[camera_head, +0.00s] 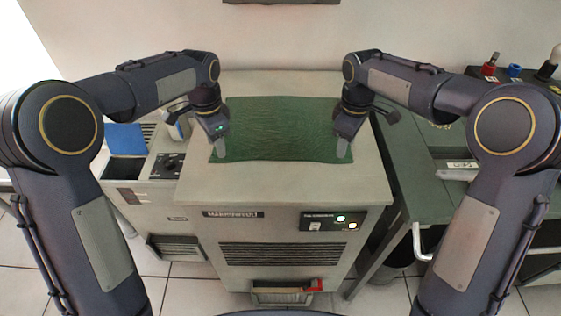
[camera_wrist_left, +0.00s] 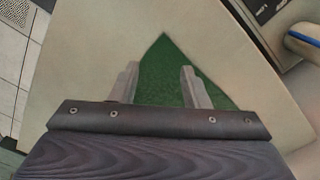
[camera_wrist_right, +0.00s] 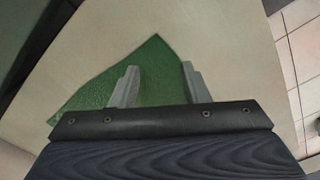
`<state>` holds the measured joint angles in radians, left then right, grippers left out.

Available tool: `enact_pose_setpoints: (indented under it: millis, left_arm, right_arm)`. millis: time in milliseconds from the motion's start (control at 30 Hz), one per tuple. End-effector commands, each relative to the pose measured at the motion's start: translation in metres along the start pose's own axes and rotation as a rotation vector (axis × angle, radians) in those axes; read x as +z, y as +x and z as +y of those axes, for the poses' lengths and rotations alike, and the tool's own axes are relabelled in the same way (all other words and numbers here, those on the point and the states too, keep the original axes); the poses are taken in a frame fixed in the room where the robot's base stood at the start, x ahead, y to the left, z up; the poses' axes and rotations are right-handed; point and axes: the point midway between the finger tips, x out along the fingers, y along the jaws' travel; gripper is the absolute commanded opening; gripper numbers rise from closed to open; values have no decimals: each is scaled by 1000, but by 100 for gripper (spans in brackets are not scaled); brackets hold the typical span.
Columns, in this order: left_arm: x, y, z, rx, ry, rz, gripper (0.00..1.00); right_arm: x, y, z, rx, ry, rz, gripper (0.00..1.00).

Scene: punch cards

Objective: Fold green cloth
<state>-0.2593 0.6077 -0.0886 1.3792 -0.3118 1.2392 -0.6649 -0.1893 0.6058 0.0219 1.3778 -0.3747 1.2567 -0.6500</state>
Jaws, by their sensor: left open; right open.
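The green cloth (camera_head: 278,128) lies flat and spread out on top of the beige cabinet. My left gripper (camera_head: 221,153) is open over the cloth's near left corner. In the left wrist view the cloth (camera_wrist_left: 165,78) shows its pointed corner between the two fingers of the left gripper (camera_wrist_left: 158,82). My right gripper (camera_head: 342,152) is open over the cloth's near right corner. In the right wrist view the cloth (camera_wrist_right: 155,75) has its corner between the fingers of the right gripper (camera_wrist_right: 157,82). Whether the fingertips touch the cloth I cannot tell.
The beige cabinet top (camera_head: 290,183) is bare in front of the cloth. A lower unit with a blue piece (camera_head: 126,138) stands at the left. A green table (camera_head: 420,180) at the right holds a red item (camera_head: 489,69) and a blue item (camera_head: 514,71).

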Motion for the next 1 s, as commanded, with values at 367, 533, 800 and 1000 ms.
enact_pose_setpoints:
  millis: [367, 533, 800, 1000]
  left_arm:
    - [0, 29, 0, -1, -2, 2, 42]
    - [0, 29, 0, -1, -3, 2, 42]
    - [0, 32, 0, 0, -2, 2, 38]
    - [0, 33, 0, 0, -2, 1, 25]
  right_arm:
    - [0, 29, 0, 0, 2, 1, 42]
    - [0, 29, 0, 0, 2, 1, 42]
    - [0, 32, 0, 0, 2, 2, 38]
    - [0, 33, 0, 0, 2, 1, 25]
